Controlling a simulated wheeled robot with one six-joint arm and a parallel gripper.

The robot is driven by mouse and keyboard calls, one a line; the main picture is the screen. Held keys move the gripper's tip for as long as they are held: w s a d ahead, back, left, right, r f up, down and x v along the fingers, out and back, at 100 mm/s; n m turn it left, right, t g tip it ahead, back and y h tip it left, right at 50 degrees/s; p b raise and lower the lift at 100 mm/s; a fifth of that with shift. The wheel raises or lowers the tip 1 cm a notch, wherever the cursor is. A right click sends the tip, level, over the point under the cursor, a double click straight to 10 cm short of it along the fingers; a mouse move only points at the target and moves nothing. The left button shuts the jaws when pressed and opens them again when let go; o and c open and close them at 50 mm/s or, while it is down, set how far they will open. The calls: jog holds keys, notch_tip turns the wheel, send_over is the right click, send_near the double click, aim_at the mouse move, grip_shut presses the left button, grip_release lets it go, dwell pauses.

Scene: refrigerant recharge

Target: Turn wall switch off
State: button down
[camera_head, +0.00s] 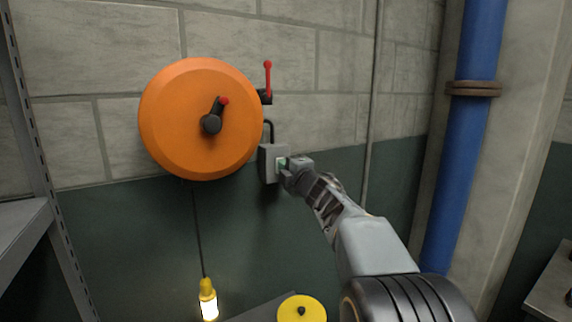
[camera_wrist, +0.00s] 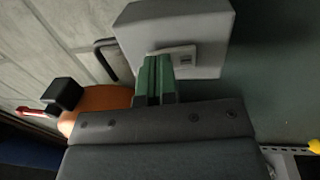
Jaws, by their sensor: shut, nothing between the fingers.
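The wall switch is a grey box (camera_head: 268,165) on the wall, just right of and below the orange reel. In the wrist view the grey box (camera_wrist: 205,30) fills the top middle, with a pale switch plate (camera_wrist: 187,57) on its face. My gripper (camera_head: 284,164) is at the front of the box in the head view. In the wrist view its green fingertips (camera_wrist: 154,72) are together and empty, against or very close to the plate's left part. They hide part of the plate, so I cannot tell the switch position or whether they touch it.
A large orange reel (camera_head: 180,120) with a black crank hangs left of the switch. A red-handled lever (camera_head: 267,80) is above it. A lit yellow lamp (camera_head: 208,300) hangs below on a cord. A blue pipe (camera_head: 463,150) runs down at right. A yellow disc (camera_head: 302,310) is at the bottom.

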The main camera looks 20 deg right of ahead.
jog(key=shift+w+r, duration=0.1)
dwell(0.3)
jog(key=r+p, duration=0.1)
jog(key=p, duration=0.2)
jog(key=shift+w+g, duration=0.15)
jog(key=shift+g, duration=0.15)
jog(key=shift+f+b, duration=0.45)
jog(key=s+d+r, duration=0.1)
jog(key=s+r, duration=0.1)
jog(key=s, duration=1.2)
jog(key=shift+d+b, duration=0.25)
jog(key=shift+b, duration=0.1)
jog(key=shift+w+r, duration=0.1)
